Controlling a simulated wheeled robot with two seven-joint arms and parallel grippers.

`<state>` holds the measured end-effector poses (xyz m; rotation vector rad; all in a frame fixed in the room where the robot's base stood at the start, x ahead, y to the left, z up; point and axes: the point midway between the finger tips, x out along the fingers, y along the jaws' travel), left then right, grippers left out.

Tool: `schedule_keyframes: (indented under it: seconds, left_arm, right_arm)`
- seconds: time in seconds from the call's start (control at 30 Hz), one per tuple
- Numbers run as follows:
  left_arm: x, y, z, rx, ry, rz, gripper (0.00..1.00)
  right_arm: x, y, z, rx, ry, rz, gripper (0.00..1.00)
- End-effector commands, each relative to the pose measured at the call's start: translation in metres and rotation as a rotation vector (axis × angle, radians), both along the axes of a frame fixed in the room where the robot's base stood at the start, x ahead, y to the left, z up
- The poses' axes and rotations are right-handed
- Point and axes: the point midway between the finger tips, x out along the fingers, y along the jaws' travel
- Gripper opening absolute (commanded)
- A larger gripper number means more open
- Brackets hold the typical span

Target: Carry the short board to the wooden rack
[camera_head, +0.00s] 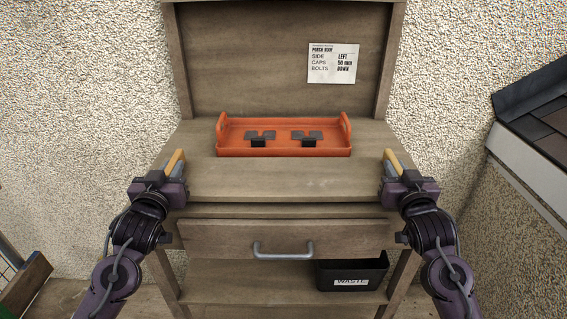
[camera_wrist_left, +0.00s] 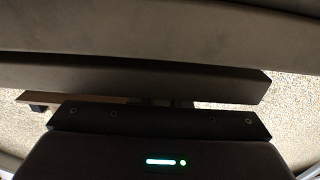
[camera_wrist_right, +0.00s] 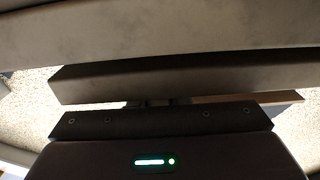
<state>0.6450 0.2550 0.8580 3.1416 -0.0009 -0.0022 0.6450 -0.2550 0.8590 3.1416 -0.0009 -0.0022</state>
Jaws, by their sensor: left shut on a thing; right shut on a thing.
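In both wrist views grey-brown wood crosses close in front of the gripper, and the fingers are mostly hidden. I cannot identify a separate wooden rack; dark wooden pieces (camera_head: 24,285) show at the lower left.
The wooden bench (camera_head: 272,235) has a drawer with a metal handle (camera_head: 283,249). A black waste bin (camera_head: 352,273) is on the lower shelf. A tiled roof piece (camera_head: 540,110) juts in at right.

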Motion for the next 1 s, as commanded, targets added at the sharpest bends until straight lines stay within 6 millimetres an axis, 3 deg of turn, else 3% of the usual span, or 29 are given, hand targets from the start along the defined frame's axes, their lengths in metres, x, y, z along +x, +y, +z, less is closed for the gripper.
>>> schedule_keyframes:
  seconds: [0.2,0.23,0.37,0.73,1.0]
  left_arm:
    - [0.0,0.0,-0.015,0.001,-0.004,0.0,0.0]
    - [0.0,0.0,-0.013,0.002,0.0,0.0,0.2]
    - [0.0,0.0,-0.012,0.001,0.0,0.0,0.37]
    - [-0.004,0.0,-0.013,0.001,0.001,0.0,0.38]
    - [-0.049,0.0,-0.015,0.0,0.005,-0.001,0.38]
  right_arm:
    - [0.0,0.0,-0.014,0.002,-0.006,0.0,0.0]
    - [0.0,0.0,-0.012,0.001,-0.002,0.0,0.2]
    - [0.0,0.0,-0.012,0.001,-0.001,0.0,0.37]
    - [0.0,0.0,-0.012,0.0,0.0,0.0,0.38]
    - [0.0,0.0,-0.012,0.0,0.0,0.0,0.38]
